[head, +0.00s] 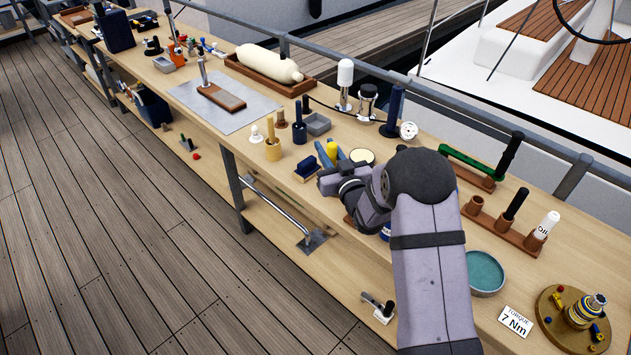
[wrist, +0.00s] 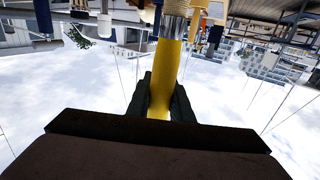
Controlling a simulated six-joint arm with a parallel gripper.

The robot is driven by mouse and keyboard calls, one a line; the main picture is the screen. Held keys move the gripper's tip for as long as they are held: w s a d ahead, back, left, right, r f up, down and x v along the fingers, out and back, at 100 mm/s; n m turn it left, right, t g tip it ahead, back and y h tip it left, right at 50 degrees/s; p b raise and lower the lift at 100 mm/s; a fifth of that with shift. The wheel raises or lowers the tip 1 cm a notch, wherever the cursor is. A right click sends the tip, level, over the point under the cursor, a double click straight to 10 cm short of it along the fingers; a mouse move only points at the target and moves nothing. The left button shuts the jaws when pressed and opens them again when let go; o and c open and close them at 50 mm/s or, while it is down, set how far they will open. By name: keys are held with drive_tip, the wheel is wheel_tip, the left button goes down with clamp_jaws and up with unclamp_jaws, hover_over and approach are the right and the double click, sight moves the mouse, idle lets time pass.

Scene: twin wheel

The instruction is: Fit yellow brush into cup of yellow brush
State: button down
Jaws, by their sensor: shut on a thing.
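The yellow brush (wrist: 166,75) is held in my gripper (wrist: 160,105). In the head view a yellow end (head: 333,148) shows by my gripper (head: 328,160), above the bench. A tan-yellow cup (head: 273,153) stands to the left, apart from my gripper, with a tan-yellow handle upright in it. I cannot tell for sure that it is the brush's cup.
A dark blue block (head: 306,169) lies near the bench's front edge, close to my gripper. A round pale-topped tin (head: 362,156) is just right.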

drive_tip(key=w+d+r+m+h+p, duration=0.2)
drive_tip(key=d+r+m+h+p, duration=0.3)
drive_tip(key=d+r, duration=0.45)
drive_tip(key=w+d+r+m+h+p, duration=0.25)
drive_tip(key=d+r+h, duration=0.35)
drive_tip(key=d+r, duration=0.3)
drive_tip(key=s+d+f+h, duration=0.1)
drive_tip(key=d+f, duration=0.3)
drive_tip(key=d, duration=0.5)
drive_tip(key=s+d+f+m+g+h+b, duration=0.1)
drive_tip(key=s+d+f, duration=0.2)
drive_tip(key=d, duration=0.7)
drive_tip(key=s+d+f+m+h, duration=0.1)
drive_tip(key=s+d+f, duration=0.2)
drive_tip(key=d+f, duration=0.4)
drive_tip(key=shift+d+h+b, duration=0.35)
drive_tip(key=shift+d+h, duration=0.05)
drive_tip(key=shift+d, duration=0.85)
drive_tip(key=shift+s+f+b, duration=0.1)
drive_tip(key=shift+b, duration=0.3)
wheel_tip(320, 180, down, 6)
drive_tip(key=b, duration=0.5)
drive_tip(key=shift+b, duration=0.35)
